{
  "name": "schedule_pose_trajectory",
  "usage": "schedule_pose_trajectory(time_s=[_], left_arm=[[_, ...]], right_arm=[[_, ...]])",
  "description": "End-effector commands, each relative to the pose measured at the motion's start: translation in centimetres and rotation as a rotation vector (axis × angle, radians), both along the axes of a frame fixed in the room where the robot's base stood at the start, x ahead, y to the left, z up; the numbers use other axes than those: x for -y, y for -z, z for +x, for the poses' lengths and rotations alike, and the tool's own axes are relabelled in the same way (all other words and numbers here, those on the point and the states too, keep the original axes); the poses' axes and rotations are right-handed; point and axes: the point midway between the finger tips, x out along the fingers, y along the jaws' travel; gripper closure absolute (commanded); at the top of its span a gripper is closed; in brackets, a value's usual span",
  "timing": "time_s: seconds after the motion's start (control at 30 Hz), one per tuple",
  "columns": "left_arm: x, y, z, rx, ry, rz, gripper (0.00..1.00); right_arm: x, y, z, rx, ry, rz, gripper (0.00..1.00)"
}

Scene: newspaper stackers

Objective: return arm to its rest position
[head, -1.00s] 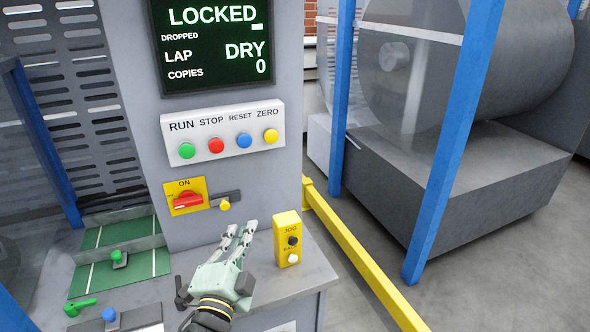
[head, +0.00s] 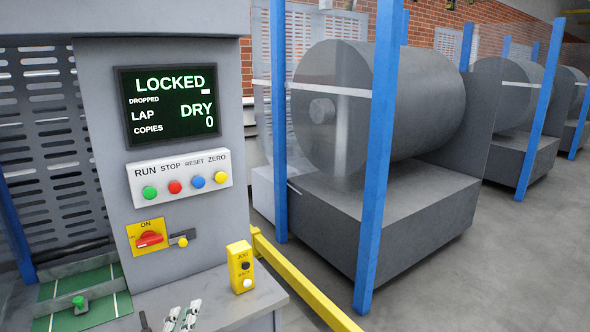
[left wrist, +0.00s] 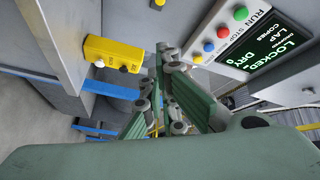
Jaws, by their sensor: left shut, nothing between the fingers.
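My left gripper (head: 183,312) shows at the bottom edge of the head view, in front of the grey machine ledge. Only its two pale fingers show there; the rest of the arm is out of the picture. In the left wrist view its green fingers (left wrist: 168,62) point away, shut and empty. They are apart from the yellow JOG box (head: 241,267), which stands to their right in the head view. That box also shows in the left wrist view (left wrist: 113,53). My right gripper is in neither view.
The machine column carries a screen (head: 171,105) reading LOCKED and DRY, a button panel (head: 181,177) and a red switch (head: 149,239) marked ON. A yellow rail (head: 300,288) runs right of the ledge. Blue posts (head: 377,160) stand before large grey rolls. Grey floor is open at right.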

Motion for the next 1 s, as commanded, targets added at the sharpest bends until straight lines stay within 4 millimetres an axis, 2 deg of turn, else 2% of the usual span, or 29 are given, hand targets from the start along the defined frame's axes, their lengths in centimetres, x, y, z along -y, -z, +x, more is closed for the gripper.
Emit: schedule_pose_trajectory(time_s=[0.23,0.37,0.47,0.57,0.63,0.77,0.8,0.87,0.9,0.97,1.0], left_arm=[[0.3,5.4,0.5,-0.099,0.013,-0.051,1.0],[0.5,9.6,0.5,-0.177,0.019,-0.094,1.0],[0.7,13.5,0.2,-0.249,0.022,-0.133,1.0],[0.9,18.3,-0.5,-0.339,0.02,-0.185,1.0],[1.0,22.7,-1.6,-0.42,0.015,-0.23,1.0],[1.2,32.0,-5.2,-0.599,-0.013,-0.333,1.0],[1.2,34.7,-6.6,-0.653,-0.027,-0.367,1.0],[1.2,38.7,-9.1,-0.734,-0.052,-0.413,1.0],[1.2,41.1,-10.8,-0.786,-0.071,-0.445,1.0],[1.1,44.7,-13.8,-0.865,-0.103,-0.49,1.0],[1.1,46.9,-15.9,-0.915,-0.127,-0.522,1.0]], right_arm=[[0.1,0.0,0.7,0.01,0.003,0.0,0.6],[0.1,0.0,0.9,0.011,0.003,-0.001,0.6],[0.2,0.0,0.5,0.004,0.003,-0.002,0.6],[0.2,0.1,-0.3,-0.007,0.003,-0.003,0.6],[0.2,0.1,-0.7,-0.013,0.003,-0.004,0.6],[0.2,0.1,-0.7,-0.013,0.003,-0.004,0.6],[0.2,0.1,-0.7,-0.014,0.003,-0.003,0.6],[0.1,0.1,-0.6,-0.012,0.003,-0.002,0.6],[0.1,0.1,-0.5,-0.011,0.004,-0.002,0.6],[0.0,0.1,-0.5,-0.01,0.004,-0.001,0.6],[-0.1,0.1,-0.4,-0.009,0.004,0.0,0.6]])
